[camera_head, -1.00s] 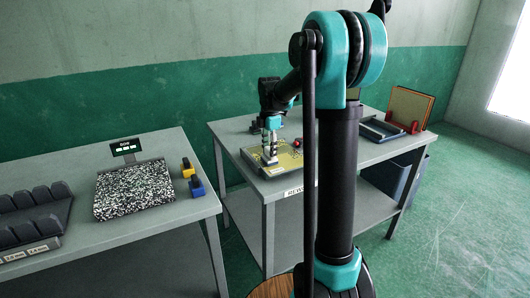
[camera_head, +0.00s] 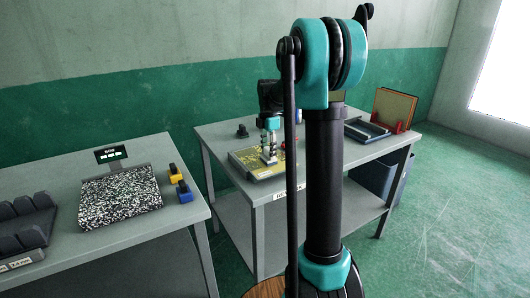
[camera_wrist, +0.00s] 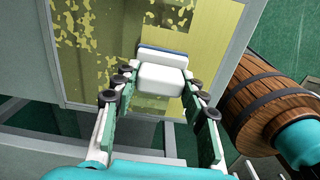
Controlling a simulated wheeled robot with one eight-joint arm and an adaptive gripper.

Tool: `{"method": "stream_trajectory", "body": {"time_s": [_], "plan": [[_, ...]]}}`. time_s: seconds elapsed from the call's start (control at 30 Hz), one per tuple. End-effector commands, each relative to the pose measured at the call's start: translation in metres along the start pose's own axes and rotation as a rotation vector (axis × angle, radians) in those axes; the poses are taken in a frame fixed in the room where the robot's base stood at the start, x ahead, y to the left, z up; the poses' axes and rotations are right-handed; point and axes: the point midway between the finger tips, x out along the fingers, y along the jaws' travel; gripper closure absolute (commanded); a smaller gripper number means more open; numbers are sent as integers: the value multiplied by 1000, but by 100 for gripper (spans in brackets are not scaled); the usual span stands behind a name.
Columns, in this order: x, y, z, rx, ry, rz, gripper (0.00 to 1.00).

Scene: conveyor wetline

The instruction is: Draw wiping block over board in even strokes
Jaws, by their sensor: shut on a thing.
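The board (camera_wrist: 88,75) is a flat panel with a pale frame, lying on the rework table. In the head view the board (camera_head: 243,158) is partly behind my gripper (camera_head: 269,157). In the wrist view my gripper (camera_wrist: 161,80) is shut on the wiping block (camera_wrist: 160,81), white with a blue strip on its far side. The block is over the board's near part; I cannot tell whether it touches.
A dark knob-like object (camera_head: 242,131) stands behind the board. Blue-grey trays (camera_head: 367,131) and upright panels in a red holder (camera_head: 395,108) are at the table's right. A separate table (camera_head: 150,223) at left bears a speckled scale and bins. A wooden barrel shape (camera_wrist: 270,95) is at right.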

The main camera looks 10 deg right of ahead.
Motion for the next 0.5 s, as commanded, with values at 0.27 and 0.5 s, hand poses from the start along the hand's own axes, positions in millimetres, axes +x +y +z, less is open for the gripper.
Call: {"method": "stream_trajectory", "body": {"time_s": [0.27,0.5], "plan": [[0,1,24,3,-3,0,100],[-1,1,30,2,-2,0,100]]}}
